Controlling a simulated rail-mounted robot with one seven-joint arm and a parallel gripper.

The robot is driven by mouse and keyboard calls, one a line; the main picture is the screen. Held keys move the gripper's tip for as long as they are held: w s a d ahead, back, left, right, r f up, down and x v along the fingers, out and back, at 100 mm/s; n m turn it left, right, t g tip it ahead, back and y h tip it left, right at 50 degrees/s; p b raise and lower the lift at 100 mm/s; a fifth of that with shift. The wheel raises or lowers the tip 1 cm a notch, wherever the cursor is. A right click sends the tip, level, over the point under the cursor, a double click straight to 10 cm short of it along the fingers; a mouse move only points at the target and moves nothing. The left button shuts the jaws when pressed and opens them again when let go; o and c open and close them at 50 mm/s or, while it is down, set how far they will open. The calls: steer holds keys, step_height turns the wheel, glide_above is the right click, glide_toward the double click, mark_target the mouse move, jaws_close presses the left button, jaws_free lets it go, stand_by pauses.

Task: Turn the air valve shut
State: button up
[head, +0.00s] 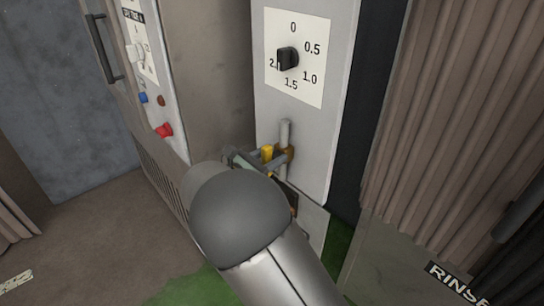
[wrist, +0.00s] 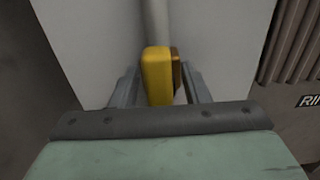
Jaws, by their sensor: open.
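The air valve has a yellow handle (head: 267,153) on a brown-orange body (head: 288,154), fixed to a grey vertical pipe (head: 285,134) low on the white panel. In the wrist view the yellow handle (wrist: 157,76) stands upright between my gripper's two fingers (wrist: 160,90), with the brown body (wrist: 177,72) just behind it to the right. My gripper (head: 262,158) is open around the handle, with a finger on either side. I cannot tell whether either finger touches it. My own arm hides the lower part of the valve in the head view.
A black dial (head: 288,58) with a numbered plate is above the valve. At left, a cabinet carries a white knob (head: 136,55), a blue button (head: 143,98) and a red button (head: 164,130). A pleated brown curtain (head: 440,110) hangs at right, close to the panel.

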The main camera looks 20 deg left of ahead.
steer(key=shift+w+d, duration=0.15)
steer(key=shift+w, duration=0.05)
steer(key=c, duration=0.8)
